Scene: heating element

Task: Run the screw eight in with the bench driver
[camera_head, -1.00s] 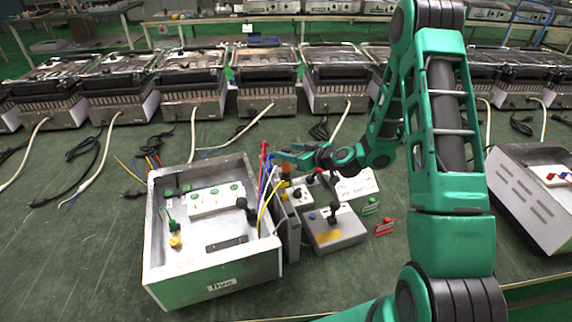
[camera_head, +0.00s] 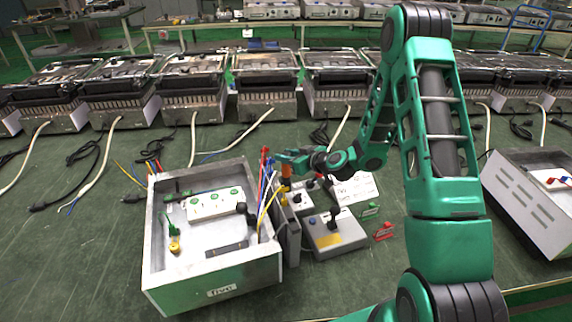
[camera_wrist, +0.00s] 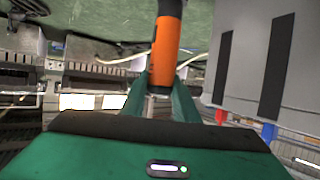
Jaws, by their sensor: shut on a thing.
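My gripper (camera_head: 284,158) is shut on the orange and black bench driver (camera_head: 286,171), beside the right wall of the open metal housing marked "five" (camera_head: 212,290). In the wrist view the driver (camera_wrist: 166,48) stands between the green fingers of my gripper (camera_wrist: 160,95), its black end toward the top of the picture. A narrow metallic part shows below its orange section. Screw eight cannot be made out, and I cannot tell whether the driver touches anything.
Grey control boxes (camera_head: 336,236) stand right of the housing, with a red clip (camera_head: 384,231) and a white label card (camera_head: 357,187) nearby. Coloured wires (camera_head: 268,200) rise at the housing's right wall. Another housing (camera_head: 535,200) stands far right. Appliances line the back.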

